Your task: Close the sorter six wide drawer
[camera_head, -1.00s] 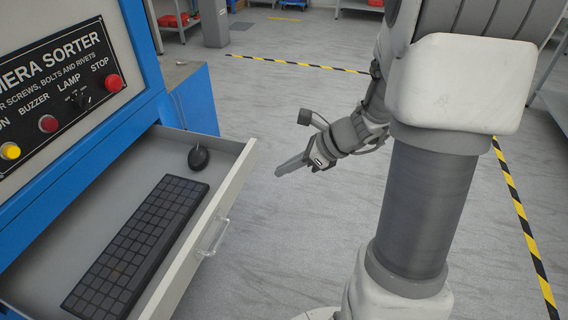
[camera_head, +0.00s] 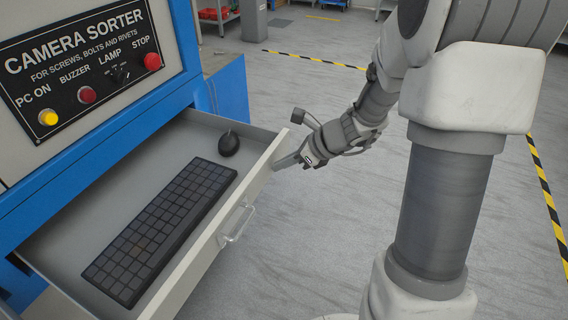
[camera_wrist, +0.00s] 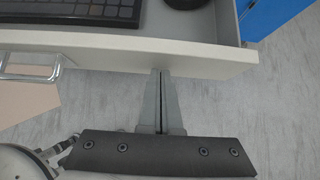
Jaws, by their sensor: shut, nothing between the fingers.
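The wide drawer (camera_head: 250,186) of the blue camera sorter (camera_head: 100,160) is pulled out. It holds a black keyboard (camera_head: 160,230) and a black mouse (camera_head: 229,143). My gripper (camera_head: 280,164) is shut and empty at the far right end of the drawer front. In the wrist view my closed fingers (camera_wrist: 160,74) reach the lower edge of the drawer front (camera_wrist: 130,50); I cannot tell whether they touch it.
The control panel (camera_head: 85,70) with yellow and red buttons is above the drawer. A blue side panel (camera_head: 230,92) stands beyond the drawer. Grey floor (camera_head: 340,220) is open in front, with striped yellow-black tape (camera_head: 545,190) at the right.

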